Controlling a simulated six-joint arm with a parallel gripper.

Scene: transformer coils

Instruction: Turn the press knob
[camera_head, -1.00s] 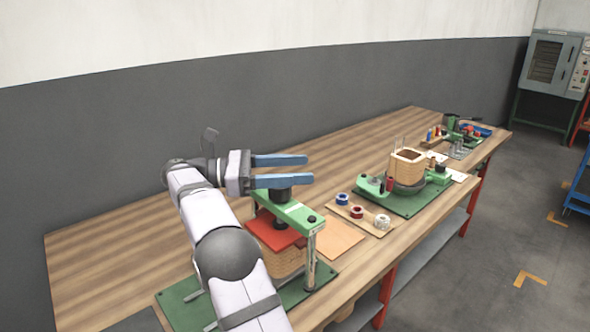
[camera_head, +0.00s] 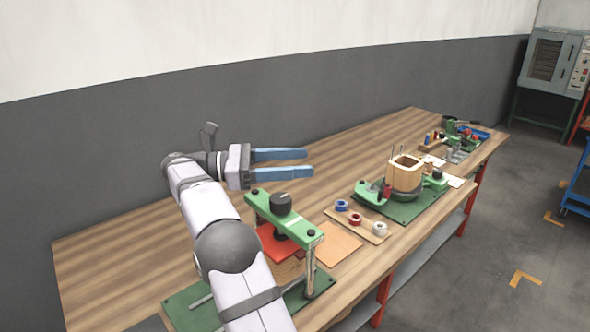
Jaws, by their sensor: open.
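The press stands on a green base plate (camera_head: 185,308) at the near end of the bench, with a green crossbar (camera_head: 297,232) on top. The dark round press knob (camera_head: 281,203) sits on the crossbar, with a light mark on its top. A red plate (camera_head: 272,243) lies under the crossbar. My gripper (camera_head: 311,162) is open and empty, with its two blue fingers pointing right. It shows above and behind the knob in the picture, apart from it. My arm hides the left part of the press.
A wooden board (camera_head: 338,246) lies beside the press. Several coloured spools stand on a strip (camera_head: 367,230) to its right. A winding fixture with a wooden coil former (camera_head: 405,175) stands farther along. The bench top (camera_head: 120,240) is clear at left.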

